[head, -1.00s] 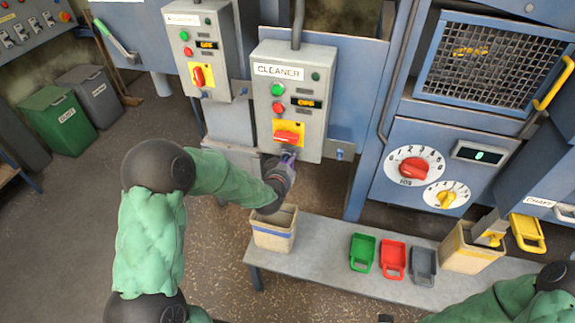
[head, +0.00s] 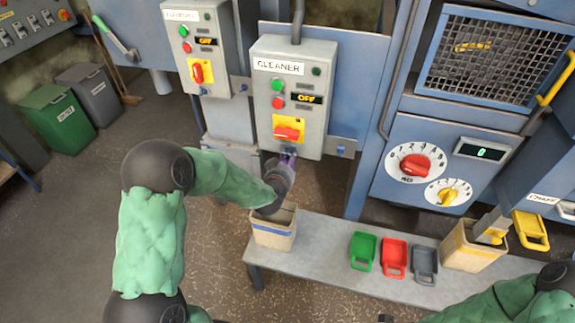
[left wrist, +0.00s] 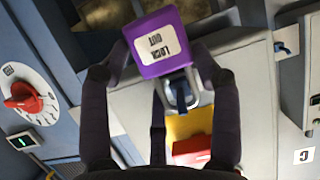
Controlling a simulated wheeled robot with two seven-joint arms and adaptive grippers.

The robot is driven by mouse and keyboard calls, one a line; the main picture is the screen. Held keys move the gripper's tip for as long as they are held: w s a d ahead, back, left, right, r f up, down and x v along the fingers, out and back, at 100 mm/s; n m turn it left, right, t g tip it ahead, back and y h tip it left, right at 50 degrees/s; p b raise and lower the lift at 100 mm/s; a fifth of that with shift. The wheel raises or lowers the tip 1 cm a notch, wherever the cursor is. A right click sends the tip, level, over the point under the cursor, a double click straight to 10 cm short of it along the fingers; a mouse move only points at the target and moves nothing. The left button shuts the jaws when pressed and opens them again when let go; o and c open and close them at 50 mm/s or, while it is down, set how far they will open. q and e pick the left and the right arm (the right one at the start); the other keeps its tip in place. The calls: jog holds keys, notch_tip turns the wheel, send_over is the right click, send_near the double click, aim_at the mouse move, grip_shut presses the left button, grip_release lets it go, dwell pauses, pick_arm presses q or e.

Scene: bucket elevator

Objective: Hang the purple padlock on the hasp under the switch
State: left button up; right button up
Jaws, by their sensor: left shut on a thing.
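The purple padlock (left wrist: 160,42) with a white "LOCK OUT" label is between the fingers of my left gripper (left wrist: 155,75) in the left wrist view. Its grey shackle (left wrist: 178,85) is at the blue hasp (left wrist: 181,97); I cannot tell whether it is threaded through. In the head view my left gripper (head: 285,168) is just under the red switch (head: 288,133) of the "CLEANER" box (head: 262,90), with a little purple showing. The switch handle lies across its yellow plate, and the display reads OFF. My right gripper is not clearly in view; part of my right arm shows at lower right.
A second switch box (head: 199,50) hangs to the left.

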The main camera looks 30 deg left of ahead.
pick_arm(q)
jog(key=o, duration=1.3)
jog(key=shift+s+d+f, duration=0.1)
jog(key=shift+s+d, duration=0.3)
jog(key=shift+s, duration=1.25)
jog(key=shift+s+d+f, duration=0.1)
jog(key=shift+s+d, duration=0.25)
jog(key=shift+s, duration=1.25)
jog(key=shift+s+d+f, duration=0.1)
jog(key=shift+s+d, duration=0.3)
jog(key=shift+s, duration=1.25)
jog(key=s+d+f+g+h, duration=0.2)
jog(key=s+d+f+g, duration=0.2)
jog(key=f, duration=0.5)
jog(key=s+d+f+g+h, duration=0.3)
jog(key=s+d+f+g, duration=0.1)
jog(key=s+d+f, duration=0.4)
jog(key=s+d+f+m+g+h, duration=0.1)
jog(key=s+d+f+g, duration=0.3)
jog(key=d+f, duration=0.5)
jog(key=shift+s+d+f+g+h, duration=0.1)
jog(key=shift+s+f+g+h, duration=0.1)
jog(key=shift+s+f+h, duration=0.4)
jog(key=shift+s+d+f+g+h, duration=0.1)
jog(key=shift+s+f+g+h, duration=0.1)
jog(key=shift+s+f, duration=0.4)
